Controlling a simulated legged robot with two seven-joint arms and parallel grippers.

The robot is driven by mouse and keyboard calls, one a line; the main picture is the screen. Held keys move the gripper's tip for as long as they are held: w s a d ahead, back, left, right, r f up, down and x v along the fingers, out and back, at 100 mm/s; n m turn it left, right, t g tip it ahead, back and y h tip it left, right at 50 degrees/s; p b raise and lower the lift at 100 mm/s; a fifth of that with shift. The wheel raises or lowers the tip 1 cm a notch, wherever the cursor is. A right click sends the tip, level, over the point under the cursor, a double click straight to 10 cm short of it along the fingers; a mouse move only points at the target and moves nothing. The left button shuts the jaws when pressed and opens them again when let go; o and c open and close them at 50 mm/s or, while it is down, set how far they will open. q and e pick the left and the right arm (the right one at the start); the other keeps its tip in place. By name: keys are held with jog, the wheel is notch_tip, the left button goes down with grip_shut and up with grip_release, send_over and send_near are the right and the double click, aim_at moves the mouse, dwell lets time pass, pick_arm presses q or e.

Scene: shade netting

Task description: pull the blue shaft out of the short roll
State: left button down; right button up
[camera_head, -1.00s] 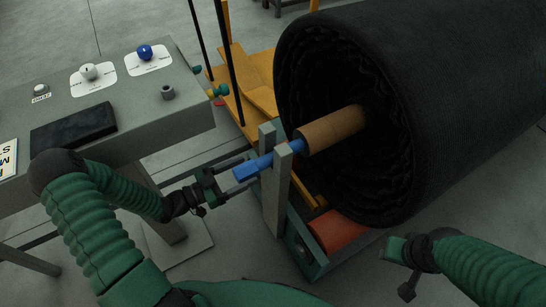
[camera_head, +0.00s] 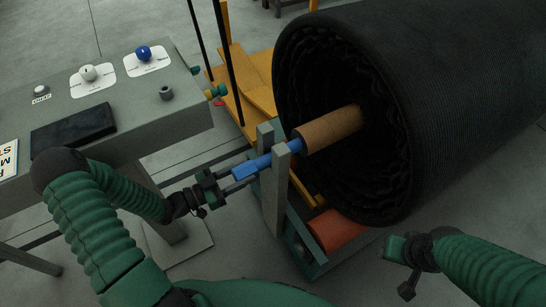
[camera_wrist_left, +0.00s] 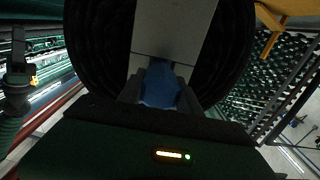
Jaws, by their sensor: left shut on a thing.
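The blue shaft (camera_head: 279,159) runs out of the brown core tube (camera_head: 330,130) of the big black roll (camera_head: 345,110) and passes between two grey upright posts (camera_head: 276,190). My left gripper (camera_head: 236,179) is shut on the shaft's near end, left of the posts. In the left wrist view the shaft (camera_wrist_left: 160,84) sits between the fingers, with a grey post (camera_wrist_left: 172,32) just ahead of it. The shaft's far end is hidden inside the core. My right gripper (camera_head: 400,268) is in front of the roll, at the lower right, apart from everything; its fingers are too unclear to read.
A grey control bench (camera_head: 130,110) with a blue knob (camera_head: 144,53), a white knob (camera_head: 88,72) and a black pad (camera_head: 73,130) stands at the left. A red-orange roller (camera_head: 337,230) lies below the roll. A yellow platform (camera_head: 255,85) is behind. Open floor shows at the lower middle.

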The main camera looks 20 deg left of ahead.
pick_arm(q)
jog(key=shift+d+r, duration=0.15)
jog(key=shift+s, duration=0.15)
jog(key=shift+s+a, duration=0.45)
jog(key=shift+s, duration=0.05)
jog(key=shift+p+v, duration=0.55)
jog(key=shift+v, duration=2.3)
jog(key=v, duration=2.1)
jog(key=shift+w+a, duration=0.15)
jog(key=shift+w, duration=0.05)
dwell(0.7)
